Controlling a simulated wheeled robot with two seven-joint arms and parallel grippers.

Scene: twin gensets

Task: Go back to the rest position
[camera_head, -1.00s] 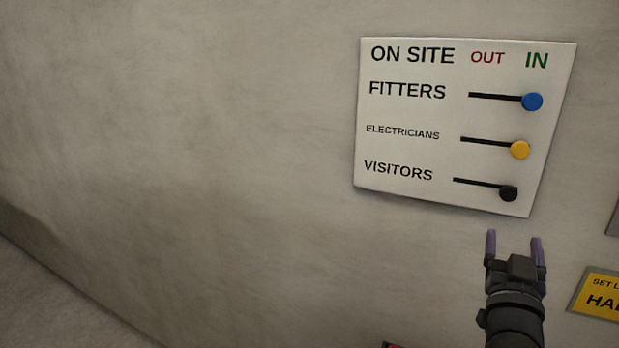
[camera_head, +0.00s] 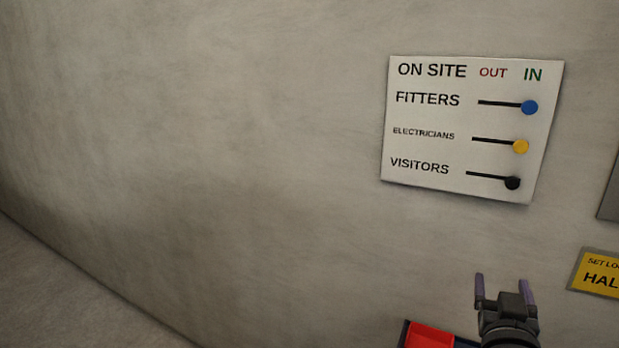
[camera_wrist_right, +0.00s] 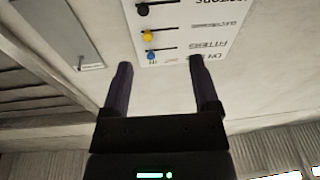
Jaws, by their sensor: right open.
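My right gripper (camera_head: 504,290) is open and empty in the lower right of the head view, below the sign board and apart from it. Its two purple-grey fingers also show in the right wrist view (camera_wrist_right: 162,82), with nothing between them. The white ON SITE board (camera_head: 430,120) hangs on the wall. Its blue knob (camera_head: 530,107), yellow knob (camera_head: 521,146) and black knob (camera_head: 512,183) all sit at the right end of their slots, on the IN side. The board shows upside down in the wrist view (camera_wrist_right: 182,30). My left gripper is not in view.
A yellow sign (camera_head: 600,275) is on the wall at the right edge. A red and dark object (camera_head: 430,335) shows at the bottom, beside my right gripper. A grey panel (camera_wrist_right: 60,35) is at the upper left of the wrist view. The wall at left is bare.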

